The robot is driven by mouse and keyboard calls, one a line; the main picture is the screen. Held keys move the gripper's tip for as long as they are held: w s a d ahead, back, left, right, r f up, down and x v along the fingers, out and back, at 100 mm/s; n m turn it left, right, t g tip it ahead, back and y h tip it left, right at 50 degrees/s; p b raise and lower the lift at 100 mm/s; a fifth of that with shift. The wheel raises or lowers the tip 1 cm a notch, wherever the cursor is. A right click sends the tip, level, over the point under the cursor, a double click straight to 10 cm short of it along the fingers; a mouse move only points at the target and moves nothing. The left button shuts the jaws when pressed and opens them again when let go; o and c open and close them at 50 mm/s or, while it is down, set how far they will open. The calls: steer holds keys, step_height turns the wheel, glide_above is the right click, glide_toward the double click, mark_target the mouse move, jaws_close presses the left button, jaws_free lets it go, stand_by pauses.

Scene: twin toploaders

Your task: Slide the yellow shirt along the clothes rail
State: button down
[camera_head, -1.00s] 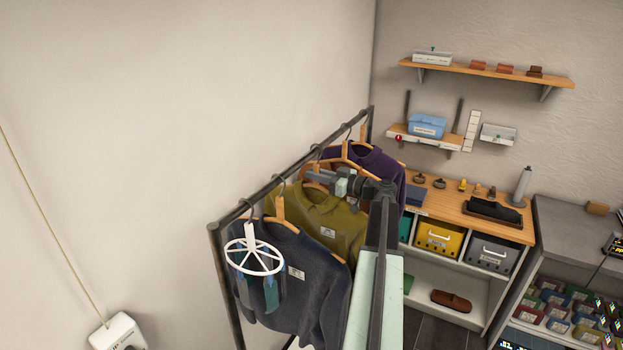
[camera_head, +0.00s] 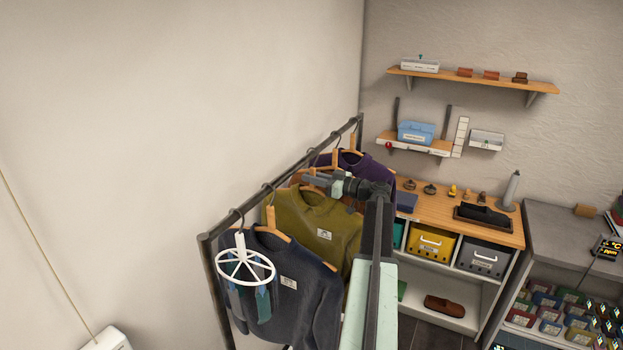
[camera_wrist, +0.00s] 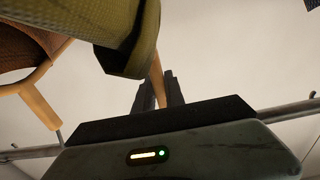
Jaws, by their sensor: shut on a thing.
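The yellow shirt (camera_head: 318,226), olive in tone with a small white label, hangs on a wooden hanger from the dark clothes rail (camera_head: 317,151). It hangs between a navy shirt (camera_head: 300,291) in front and brown and purple shirts behind. My gripper (camera_head: 311,180) reaches in from the right above the yellow shirt's shoulder. In the wrist view my gripper's dark fingers (camera_wrist: 158,90) are shut around a slim wooden part of the hanger (camera_wrist: 157,77), just beside the yellow shirt's cloth (camera_wrist: 127,58).
A white round drying hanger (camera_head: 244,262) hangs before the navy shirt. The purple shirt (camera_head: 375,172) is at the rail's far end. The brown garment (camera_wrist: 25,45) and its hanger are close by. A shelf unit with bins (camera_head: 432,244) stands behind right.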

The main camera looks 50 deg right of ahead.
steer(key=shift+f, duration=0.2)
stand_by(0.6)
steer(key=c, duration=1.3)
jaws_free()
steer(key=v, duration=0.7)
steer(key=shift+s, duration=0.4)
steer(key=shift+d, duration=0.1)
steer(key=shift+v, duration=4.95)
steer(key=shift+r, duration=0.1)
steer(key=shift+r, duration=0.1)
